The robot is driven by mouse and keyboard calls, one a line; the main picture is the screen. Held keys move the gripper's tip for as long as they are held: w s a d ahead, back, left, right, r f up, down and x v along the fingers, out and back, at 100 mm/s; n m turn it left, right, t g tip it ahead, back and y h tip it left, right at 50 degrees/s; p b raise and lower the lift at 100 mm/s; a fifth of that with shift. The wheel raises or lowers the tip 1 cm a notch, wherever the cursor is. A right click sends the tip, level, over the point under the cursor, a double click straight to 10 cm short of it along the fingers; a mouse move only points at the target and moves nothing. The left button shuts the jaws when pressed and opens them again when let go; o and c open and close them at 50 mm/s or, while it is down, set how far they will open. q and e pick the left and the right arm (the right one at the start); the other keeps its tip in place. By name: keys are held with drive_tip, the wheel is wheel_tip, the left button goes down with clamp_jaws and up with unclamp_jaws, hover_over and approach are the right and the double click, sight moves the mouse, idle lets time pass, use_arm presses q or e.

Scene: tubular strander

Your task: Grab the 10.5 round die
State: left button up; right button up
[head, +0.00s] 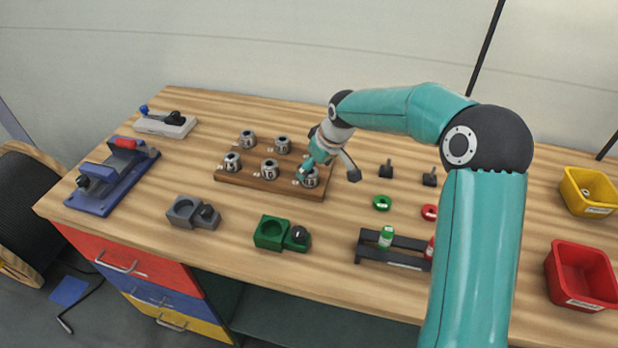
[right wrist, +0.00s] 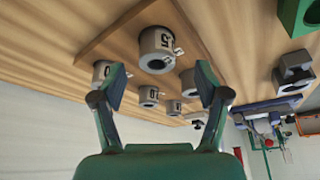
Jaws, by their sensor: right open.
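Several grey round dies stand upright on a wooden board (head: 228,178). In the head view, my right gripper (head: 327,173) is open at the board's right end, by the front-right die (head: 310,180), which it partly covers. In the right wrist view, the open fingers (right wrist: 162,80) frame the nearest die (right wrist: 157,50), whose label shows a 5; the rest of the label cannot be read. No finger is seen closed on it. Another die (right wrist: 103,72) is partly behind the left finger. A die further along (right wrist: 148,97) reads 10. My left gripper is not in view.
In front of the board are a grey holder (head: 183,212) and a green holder (head: 270,232). A dark rack (head: 405,243) with green and red pieces stands to the right. Red (head: 580,276) and yellow (head: 588,192) bins are far right. A blue fixture (head: 112,180) is left.

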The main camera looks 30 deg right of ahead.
sight(311, 172)
drive_tip(key=x, duration=0.2)
drive_tip(key=p+x, duration=0.1)
drive_tip(key=x, duration=0.1)
drive_tip(key=shift+w+d+r, duration=0.1)
drive_tip(key=shift+w+d, duration=0.1)
drive_tip(key=shift+w, duration=0.05)
drive_tip(key=shift+w+f+p, duration=0.2)
drive_tip(key=shift+f+p, duration=0.15)
drive_tip(key=shift+f, duration=0.15)
clamp_jaws()
